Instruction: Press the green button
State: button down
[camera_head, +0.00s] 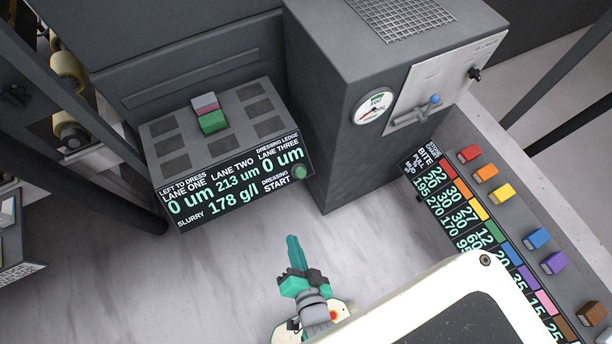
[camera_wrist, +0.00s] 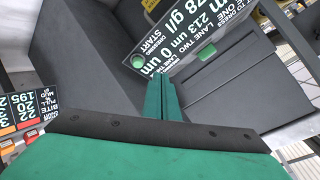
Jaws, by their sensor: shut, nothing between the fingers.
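The round green button (camera_head: 299,172) sits at the lower right corner of the black display panel (camera_head: 240,190), beside the words "DRESSING START". In the wrist view the green button (camera_wrist: 138,61) shows just beyond and a little left of the fingertips. My gripper (camera_head: 293,240) is shut and empty, its teal fingers pointing up the picture toward the panel. In the head view it is below the button, with a visible gap between. In the wrist view my gripper (camera_wrist: 162,78) shows as two teal fingers side by side.
A grey cabinet (camera_head: 345,130) with a gauge (camera_head: 373,107) and a blue-tipped lever (camera_head: 434,100) stands right of the panel. A ledge (camera_head: 265,105) above it holds a green and pink block (camera_head: 211,117). A console (camera_head: 520,220) with several coloured blocks lies at right.

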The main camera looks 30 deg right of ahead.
jog(key=w+d+f+m+g+y, duration=0.1)
jog(key=w+d+m, duration=0.4)
jog(key=m, duration=0.7)
jog(key=w+d+f+m+g+y, duration=0.1)
jog(key=w+d+m+g, duration=0.1)
jog(key=w+d+m, duration=0.4)
jog(key=d+m, duration=0.3)
jog(key=m, duration=0.3)
jog(key=shift+w+g, duration=0.3)
jog(key=shift+d, duration=0.15)
send_near(302, 174)
jog(key=x, duration=0.6)
jog(key=shift+f, duration=0.1)
jog(key=shift+w, duration=0.1)
jog(key=shift+f, duration=0.1)
